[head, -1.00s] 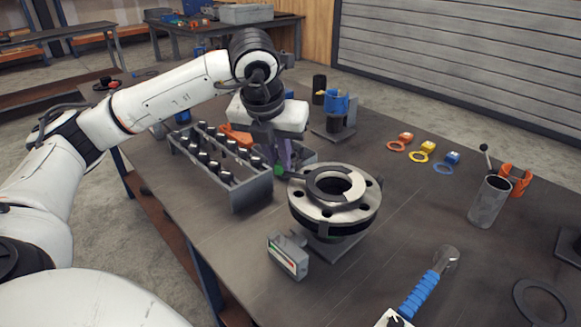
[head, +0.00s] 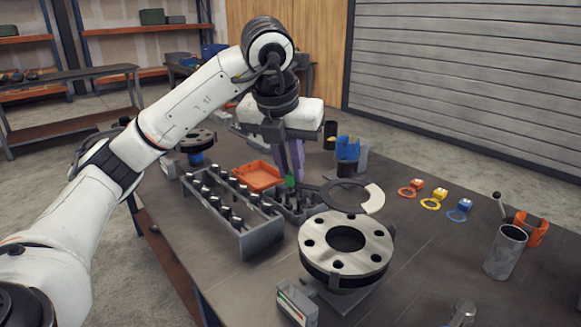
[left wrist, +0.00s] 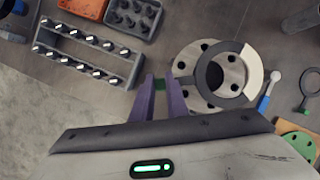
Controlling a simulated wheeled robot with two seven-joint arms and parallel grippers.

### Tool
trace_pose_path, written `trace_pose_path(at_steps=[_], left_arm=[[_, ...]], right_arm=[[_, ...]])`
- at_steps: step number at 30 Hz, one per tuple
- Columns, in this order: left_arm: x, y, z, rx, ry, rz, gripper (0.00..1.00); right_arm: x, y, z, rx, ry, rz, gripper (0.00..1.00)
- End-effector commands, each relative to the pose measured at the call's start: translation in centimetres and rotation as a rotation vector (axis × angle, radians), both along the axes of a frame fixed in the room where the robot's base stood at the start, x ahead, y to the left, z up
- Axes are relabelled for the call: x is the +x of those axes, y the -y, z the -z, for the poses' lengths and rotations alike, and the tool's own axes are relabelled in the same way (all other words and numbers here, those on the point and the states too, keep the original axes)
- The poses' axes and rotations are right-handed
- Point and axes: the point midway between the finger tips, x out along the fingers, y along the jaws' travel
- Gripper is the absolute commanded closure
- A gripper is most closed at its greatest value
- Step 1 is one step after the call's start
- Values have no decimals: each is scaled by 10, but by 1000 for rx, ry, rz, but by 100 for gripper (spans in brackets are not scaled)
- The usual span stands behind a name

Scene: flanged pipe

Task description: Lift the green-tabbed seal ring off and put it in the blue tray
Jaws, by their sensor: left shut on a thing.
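My left gripper (head: 291,178) is shut on the green tab of the seal ring (head: 374,198), a flat ring, part dark and part cream. The ring is in the air above the flanged pipe (head: 346,243), clear of its top face, whose bolt holes and bore show. In the left wrist view the purple fingers (left wrist: 162,86) grip the green tab, and the ring (left wrist: 251,75) overlaps the flange (left wrist: 186,68) from above. I cannot make out the blue tray for certain. My right gripper is not in view.
A rack of bolts (head: 263,237) stands left of the flange, with an orange tray (head: 258,176) behind it. A blue holder (head: 347,148) stands behind the ring. A metal cylinder (head: 505,252) stands at right. Small coloured rings lie right of centre, with bare table around them.

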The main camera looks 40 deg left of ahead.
Motion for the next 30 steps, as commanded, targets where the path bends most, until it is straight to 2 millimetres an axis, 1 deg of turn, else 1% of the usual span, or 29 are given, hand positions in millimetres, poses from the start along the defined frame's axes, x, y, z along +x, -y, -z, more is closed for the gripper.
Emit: trace_pose_path(at_steps=[3,21,24,30], left_arm=[[0,0,-9,0,1,-1,100],[0,0,-46,0,1,-1,100],[0,0,-49,0,1,-1,100],[0,0,-48,0,1,-1,100]], right_arm=[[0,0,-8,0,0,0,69],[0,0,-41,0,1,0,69],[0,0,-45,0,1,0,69],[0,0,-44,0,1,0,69]])
